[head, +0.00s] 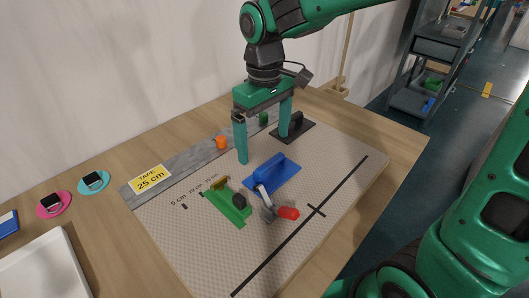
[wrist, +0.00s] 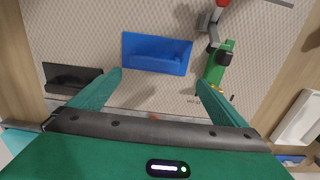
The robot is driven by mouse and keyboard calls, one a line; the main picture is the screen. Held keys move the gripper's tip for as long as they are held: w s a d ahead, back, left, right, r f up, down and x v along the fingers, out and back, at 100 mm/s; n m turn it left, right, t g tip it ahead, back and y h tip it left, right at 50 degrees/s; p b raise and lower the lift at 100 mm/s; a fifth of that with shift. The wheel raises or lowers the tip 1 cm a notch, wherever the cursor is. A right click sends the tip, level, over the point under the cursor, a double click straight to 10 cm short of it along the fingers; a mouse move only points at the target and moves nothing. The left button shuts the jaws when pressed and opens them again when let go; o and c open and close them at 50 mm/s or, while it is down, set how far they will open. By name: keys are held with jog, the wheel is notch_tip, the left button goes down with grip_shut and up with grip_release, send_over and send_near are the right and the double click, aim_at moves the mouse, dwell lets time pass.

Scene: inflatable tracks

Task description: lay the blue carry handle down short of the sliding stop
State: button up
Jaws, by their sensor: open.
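The blue carry handle (head: 277,178) lies on the patterned mat, a flat blue plate with a raised bar; it also shows in the wrist view (wrist: 157,55). My gripper (head: 263,149) is open with nothing between its fingers. In the wrist view my gripper (wrist: 159,79) has the blue handle just beyond its fingertips, and I see no contact. An orange piece (head: 222,142) and a green piece (head: 263,118) stand along the grey strip (head: 185,162); I cannot tell for sure which is the sliding stop.
A black handle on a dark plate (head: 308,131) lies to the right. A green part (head: 228,205) and a red-ended tool (head: 288,212) lie in front of the blue handle. A black line (head: 270,262) crosses the mat. A white tray (head: 42,270) stands at left.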

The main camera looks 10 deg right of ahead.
aim_at(265, 162)
jog(key=shift+r, duration=2.05)
jog(key=s+d+m, duration=0.2)
jog(key=d+m, duration=0.1)
jog(key=d, duration=0.8)
jog(key=s+d+f+m, duration=0.3)
jog(key=s+d+m, duration=0.2)
jog(key=s+d, duration=0.4)
jog(key=s+d+f+m, duration=0.4)
jog(key=s+d+m, duration=0.1)
jog(key=s+d, duration=0.4)
jog(key=shift+d, duration=0.5)
jog(key=shift+w+f, duration=0.3)
jog(key=shift+w, duration=0.25)
